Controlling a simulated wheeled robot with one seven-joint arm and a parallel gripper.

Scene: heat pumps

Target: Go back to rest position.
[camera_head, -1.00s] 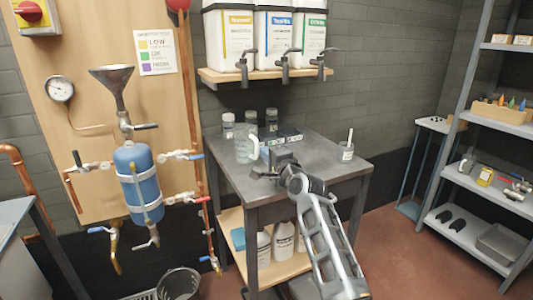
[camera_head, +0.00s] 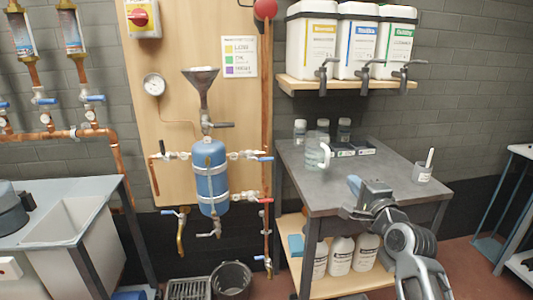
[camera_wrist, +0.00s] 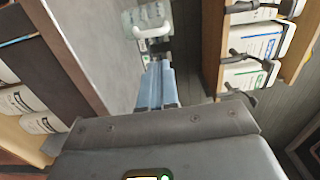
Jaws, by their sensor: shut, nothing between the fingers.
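My gripper (camera_head: 355,186) is over the front left part of the grey table (camera_head: 305,185) in the head view, with my arm reaching in from the lower right. Its blue fingers (camera_wrist: 156,86) are together and empty in the wrist view. A clear jug with a white handle (camera_head: 316,152) stands on the table behind the gripper. The jug also shows beyond the fingertips in the wrist view (camera_wrist: 152,27), apart from them.
A shelf (camera_head: 350,86) with tapped containers hangs above. A blue tank (camera_head: 211,175) is on the wooden panel, left. A sink (camera_head: 72,222) and a bin (camera_head: 231,280) are further left and below.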

